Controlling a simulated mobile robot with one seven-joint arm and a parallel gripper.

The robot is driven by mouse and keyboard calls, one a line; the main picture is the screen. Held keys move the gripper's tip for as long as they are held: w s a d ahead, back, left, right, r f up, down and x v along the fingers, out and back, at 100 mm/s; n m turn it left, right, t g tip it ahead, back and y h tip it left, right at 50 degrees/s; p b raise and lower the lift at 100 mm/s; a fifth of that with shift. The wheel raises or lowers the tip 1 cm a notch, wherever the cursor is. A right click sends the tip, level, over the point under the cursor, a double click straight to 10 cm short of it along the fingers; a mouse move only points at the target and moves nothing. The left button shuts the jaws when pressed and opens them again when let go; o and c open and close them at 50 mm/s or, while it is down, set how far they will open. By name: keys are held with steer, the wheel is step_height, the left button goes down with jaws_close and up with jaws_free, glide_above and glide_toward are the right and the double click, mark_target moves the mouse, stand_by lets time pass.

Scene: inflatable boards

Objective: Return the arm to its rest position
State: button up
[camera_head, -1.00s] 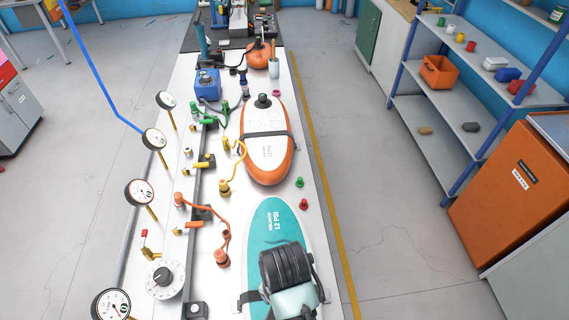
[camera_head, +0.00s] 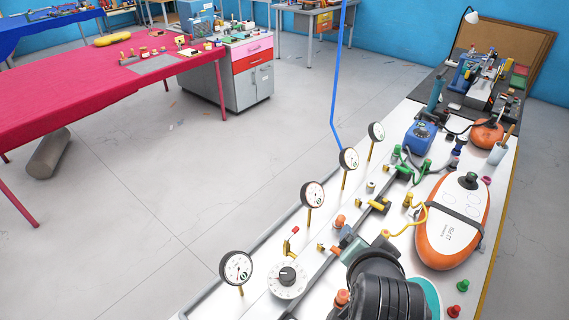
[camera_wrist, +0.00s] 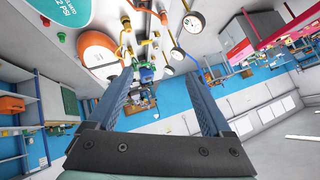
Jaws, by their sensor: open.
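My gripper (camera_wrist: 163,92) shows in the wrist view with its two blue fingers spread wide and nothing between them. The fingers point over the bench, whose far end shows tilted between them. In the head view my black arm (camera_head: 385,290) reaches over the near part of the white bench (camera_head: 335,215) and hides most of the teal board (camera_head: 431,292). The fingertips cannot be made out clearly there. The orange and white board (camera_head: 452,222) lies strapped on the bench, right of my arm; it also shows in the wrist view (camera_wrist: 97,55).
Several round gauges (camera_head: 313,194) stand on stems along the bench's left edge. A dial (camera_head: 288,280), hoses and a blue pump box (camera_head: 420,137) are on the bench. A blue hose (camera_head: 334,90) hangs down. A pink table (camera_head: 90,92) stands left; the floor between is open.

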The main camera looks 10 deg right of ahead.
steer(key=w+a+r+n+t+b, duration=0.25)
steer(key=a+r+t, duration=0.25)
steer(key=r, duration=0.7)
steer(key=w+a+r+n+t+b, duration=0.1)
steer(key=w+a+r+n+t, duration=0.3)
steer(key=r, duration=0.8)
steer(key=s+a+r+n+t+y+b, duration=0.1)
steer(key=s+a+r+t, duration=0.3)
steer(key=r, duration=0.4)
steer(key=s+a+r+n+t+y+b, duration=0.1)
steer(key=s+a+r+n+t+y, duration=0.2)
steer(key=s+a+r+t, duration=0.2)
steer(key=s+a+r, duration=0.1)
steer(key=s+r, duration=0.2)
steer(key=shift+a+r, duration=0.2)
steer(key=shift+r, duration=0.1)
steer(key=shift+f+n+b, duration=0.15)
steer(key=shift+n+b, duration=0.1)
steer(key=shift+b, duration=0.05)
